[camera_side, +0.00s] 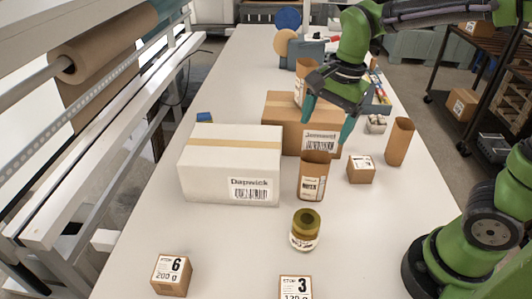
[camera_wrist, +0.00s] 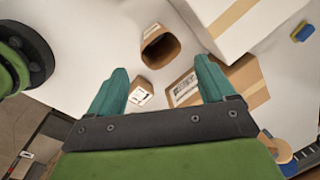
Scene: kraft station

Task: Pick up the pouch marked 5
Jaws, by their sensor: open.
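I can read no 5 on any pouch. In the side view a brown open-topped pouch (camera_side: 313,176) with a label stands in front of the Jermont box, its label too small to read. A plain-looking brown pouch (camera_side: 399,142) stands at the right, and another pouch (camera_side: 305,68) with a pale label stands behind the Jermont box, partly hidden. My gripper (camera_side: 328,118) is open, fingers pointing down, above the Jermont box area. In the wrist view my gripper (camera_wrist: 162,75) has its teal fingers apart with nothing held; an open pouch (camera_wrist: 158,47) lies ahead of them.
A white box (camera_side: 230,165) and the brown Jermont box (camera_side: 285,108) crowd the middle. The table's front middle has free room.

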